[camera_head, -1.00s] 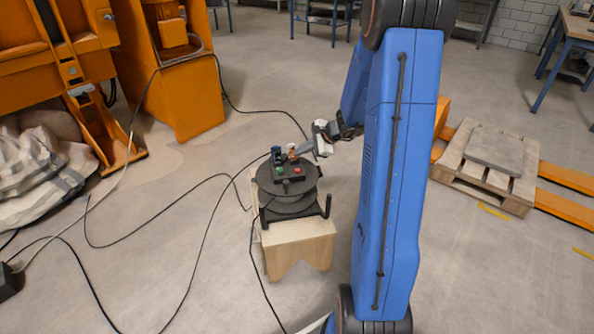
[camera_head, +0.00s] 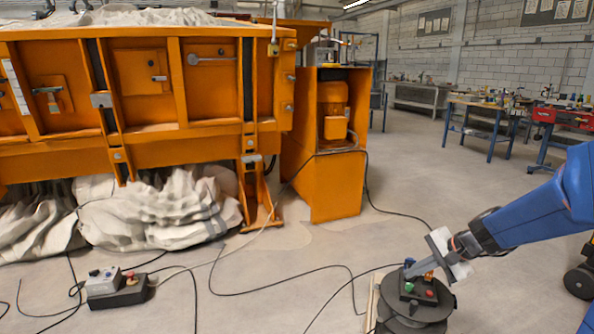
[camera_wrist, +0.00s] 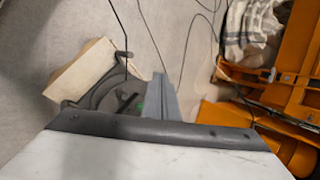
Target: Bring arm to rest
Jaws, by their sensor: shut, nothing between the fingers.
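My blue arm comes in from the right in the head view. My gripper (camera_head: 412,270) is at its end, its grey fingers closed together with nothing seen between them. It hangs by a small black control box (camera_head: 420,289) with green and red buttons and an orange knob, on a dark cable reel (camera_head: 413,312). I cannot tell whether the fingers touch the box. In the wrist view the grey fingers (camera_wrist: 163,97) reach over the reel (camera_wrist: 106,90) and hide most of the box. A green spot shows beside them.
The large orange sandbed (camera_head: 150,95) fills the left, with crumpled cloth (camera_head: 155,210) beneath. An orange cabinet (camera_head: 325,185) stands right of it. A grey control unit (camera_head: 103,281) lies on the floor among loose black cables.

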